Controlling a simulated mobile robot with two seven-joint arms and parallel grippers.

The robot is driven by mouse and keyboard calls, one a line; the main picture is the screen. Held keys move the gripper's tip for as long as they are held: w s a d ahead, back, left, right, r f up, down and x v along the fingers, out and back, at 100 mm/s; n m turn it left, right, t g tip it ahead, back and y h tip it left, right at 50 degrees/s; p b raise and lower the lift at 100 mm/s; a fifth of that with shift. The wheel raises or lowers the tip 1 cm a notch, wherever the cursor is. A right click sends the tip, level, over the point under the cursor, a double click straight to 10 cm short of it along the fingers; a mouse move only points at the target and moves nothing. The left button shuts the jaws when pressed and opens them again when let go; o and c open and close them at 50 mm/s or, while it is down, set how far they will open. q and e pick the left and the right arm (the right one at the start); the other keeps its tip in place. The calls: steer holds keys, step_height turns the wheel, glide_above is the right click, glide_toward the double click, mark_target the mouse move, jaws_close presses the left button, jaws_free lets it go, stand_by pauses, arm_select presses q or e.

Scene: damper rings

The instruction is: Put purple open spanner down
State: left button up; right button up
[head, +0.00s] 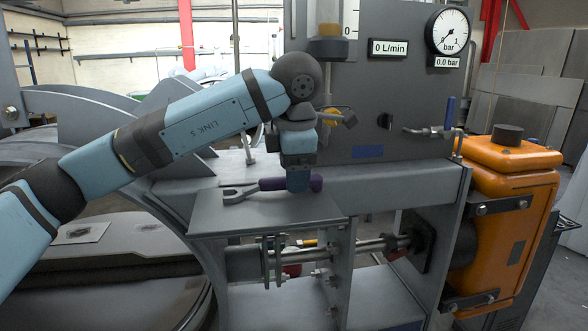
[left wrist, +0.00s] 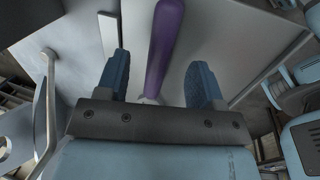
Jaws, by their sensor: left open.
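The purple open spanner (head: 270,184) lies flat on a grey metal shelf (head: 262,212), its grey open jaw pointing left. My left gripper (head: 298,182) is directly above its purple handle, pointing down. In the left wrist view the purple handle (left wrist: 164,45) runs between the two fingers of the open left gripper (left wrist: 160,72), with a gap on each side. The spanner's jaw is out of sight or hidden in that view. My right gripper is not in view.
Behind the shelf stands a grey panel with a pressure gauge (head: 448,30), a flow readout (head: 389,47) and small valves. An orange cylinder unit (head: 508,185) is at the right. A horizontal shaft (head: 375,246) runs below the shelf. The shelf's front part is bare.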

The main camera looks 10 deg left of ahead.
arm_select(q)
steer(key=b+v, duration=0.1)
steer(key=v, duration=1.3)
steer(key=shift+s+f, duration=0.1)
steer(key=shift+s, duration=0.05)
